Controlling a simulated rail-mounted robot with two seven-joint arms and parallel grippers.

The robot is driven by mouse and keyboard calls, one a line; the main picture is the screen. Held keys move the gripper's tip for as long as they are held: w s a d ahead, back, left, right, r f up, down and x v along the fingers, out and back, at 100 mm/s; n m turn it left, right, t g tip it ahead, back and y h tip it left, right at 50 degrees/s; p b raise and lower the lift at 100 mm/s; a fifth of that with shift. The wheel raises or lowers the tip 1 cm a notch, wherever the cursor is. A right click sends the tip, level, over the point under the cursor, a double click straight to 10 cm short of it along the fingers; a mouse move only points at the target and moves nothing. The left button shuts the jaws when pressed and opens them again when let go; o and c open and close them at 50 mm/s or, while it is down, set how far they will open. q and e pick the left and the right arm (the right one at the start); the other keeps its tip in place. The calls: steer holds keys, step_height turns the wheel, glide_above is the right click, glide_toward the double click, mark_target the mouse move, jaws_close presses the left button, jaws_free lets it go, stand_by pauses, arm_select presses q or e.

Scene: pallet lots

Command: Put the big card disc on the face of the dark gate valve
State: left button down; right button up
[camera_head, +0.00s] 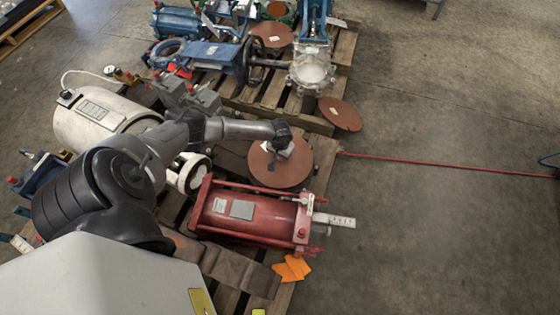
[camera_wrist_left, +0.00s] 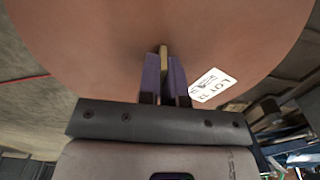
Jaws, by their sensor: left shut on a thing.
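A big brown card disc (camera_head: 272,172) is in my left gripper (camera_head: 281,143), just beyond the red cylinder. In the left wrist view the disc (camera_wrist_left: 90,45) fills most of the picture, with a white lot label beside the fingers. The left gripper's fingers (camera_wrist_left: 164,72) are shut on a small tab at the disc. I cannot tell whether the disc touches anything below. A dark blue gate valve (camera_head: 208,54) lies on the far pallet with a round ring at its left end. Another blue valve (camera_head: 312,72) there has a pale round face. My right gripper is not in view.
Two other brown discs (camera_head: 340,113) (camera_head: 274,35) lie at the far pallet (camera_head: 345,48). A red cylinder (camera_head: 250,215) and a white tank (camera_head: 95,118) are on the near pallet. A red line (camera_head: 450,164) crosses the clear floor at right.

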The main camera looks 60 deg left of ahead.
arm_select(q)
step_height(320, 180, down, 4)
steer(key=shift+r+b, duration=0.25)
steer(key=shift+b, duration=0.85)
steer(key=c, duration=1.7)
jaws_free()
steer(key=shift+a, duration=0.1)
steer(key=o, duration=0.4)
